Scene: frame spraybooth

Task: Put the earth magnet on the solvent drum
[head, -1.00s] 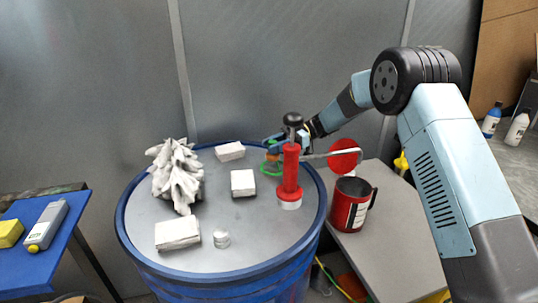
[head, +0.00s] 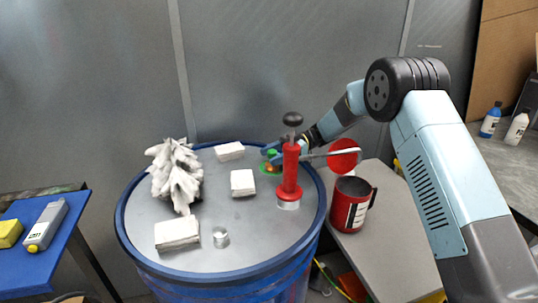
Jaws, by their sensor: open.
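The solvent drum (head: 140,252) is blue with a grey top and stands in the middle. A small green and orange thing (head: 270,168), seemingly the earth magnet, shows at the back right of the drum top, inside the rim. My gripper (head: 268,154) is open just above and around it. Its fingers are small here and partly behind a red cylinder with a black knob (head: 291,165). I cannot tell whether the green thing touches the drum top or the fingers.
On the drum top are a crumpled white rag (head: 174,175), white blocks (head: 177,233) and a small silver cylinder (head: 221,238). A red mug (head: 350,205) stands on a grey bench (head: 395,240) to the right. A blue table (head: 40,265) is at left.

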